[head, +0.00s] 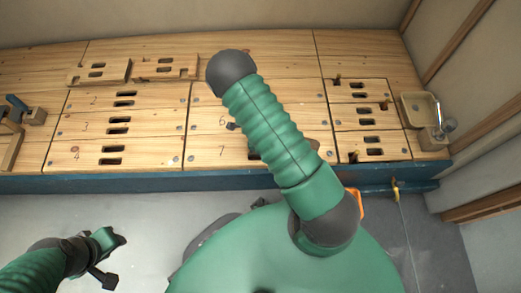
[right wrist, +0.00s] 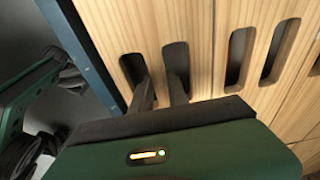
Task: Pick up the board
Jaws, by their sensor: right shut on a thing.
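Pale wooden boards with paired dark slots cover the bench top, some marked with numbers. In the right wrist view, my right gripper (right wrist: 162,92) has its two dark fingers in neighbouring slots of a board (right wrist: 154,50), shut on the wood strip between them. The board lies flat, close to the bench's blue front edge. In the head view my right arm hides this gripper and part of the board marked 7 (head: 207,154). My left gripper (head: 112,258) is at lower left over the floor, apart from the bench, its fingers spread and empty.
Two loose slotted pieces (head: 165,68) lie at the back left. A wooden block with a dark tool (head: 30,114) is at the far left. A blue rail (head: 110,184) runs along the front.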

